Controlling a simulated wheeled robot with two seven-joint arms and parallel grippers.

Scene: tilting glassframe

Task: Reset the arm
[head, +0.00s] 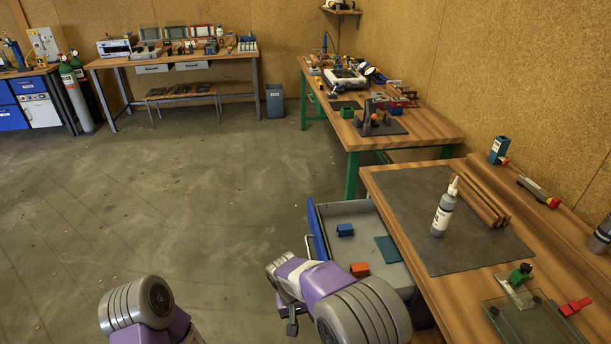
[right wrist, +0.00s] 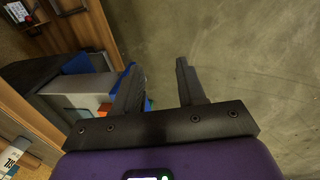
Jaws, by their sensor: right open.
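My right arm comes in at the bottom right of the head view, bent beside the open drawer. The open drawer (head: 335,215) holds a blue block (head: 345,230), an orange block (head: 360,269) and a teal flat piece (head: 388,249). My left arm shows only as a link at the bottom left, and its gripper is out of view.
A second bench (head: 430,130) stands behind. The concrete floor (head: 190,200) at left is clear.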

